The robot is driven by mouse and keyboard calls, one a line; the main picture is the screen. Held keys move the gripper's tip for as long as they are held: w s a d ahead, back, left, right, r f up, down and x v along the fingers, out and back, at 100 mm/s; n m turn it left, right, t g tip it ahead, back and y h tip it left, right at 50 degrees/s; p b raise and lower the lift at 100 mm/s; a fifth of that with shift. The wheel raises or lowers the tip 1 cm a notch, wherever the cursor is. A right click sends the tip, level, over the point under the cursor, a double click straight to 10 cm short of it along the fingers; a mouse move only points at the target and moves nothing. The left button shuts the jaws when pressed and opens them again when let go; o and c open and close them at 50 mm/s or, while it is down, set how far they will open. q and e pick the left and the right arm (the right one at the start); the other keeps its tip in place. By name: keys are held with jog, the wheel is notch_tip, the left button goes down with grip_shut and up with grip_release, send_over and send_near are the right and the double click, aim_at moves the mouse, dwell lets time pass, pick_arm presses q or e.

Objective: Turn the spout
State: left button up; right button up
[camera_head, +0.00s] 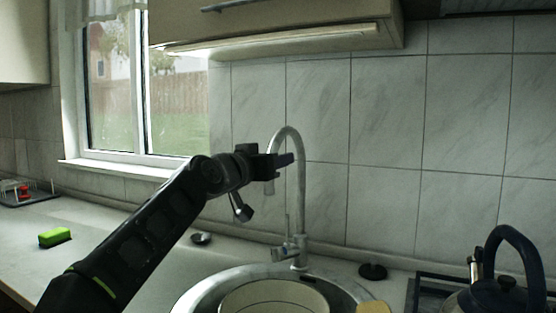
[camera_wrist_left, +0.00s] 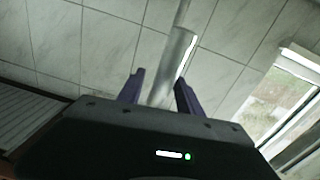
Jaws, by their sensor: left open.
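The metal spout (camera_head: 300,160) rises from the tap base at the back of the sink and curves over to the left. My left gripper (camera_head: 289,160) is at the hanging end of the spout, in front of the tiled wall. In the left wrist view the spout (camera_wrist_left: 173,65) runs between the two open fingers of the left gripper (camera_wrist_left: 160,92). No clear contact with either finger shows. The fingers and wrist hide part of the spout end in the head view. My right gripper is not in view.
A round sink (camera_head: 205,291) with an enamel pot (camera_head: 275,297) in it lies below the spout. A dark kettle (camera_head: 507,296) stands at the right. A green sponge (camera_head: 54,237) lies on the left counter. A cabinet (camera_head: 280,30) hangs above.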

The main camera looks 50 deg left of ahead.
pick_arm(q)
jog(key=v, duration=0.6)
dwell(0.5)
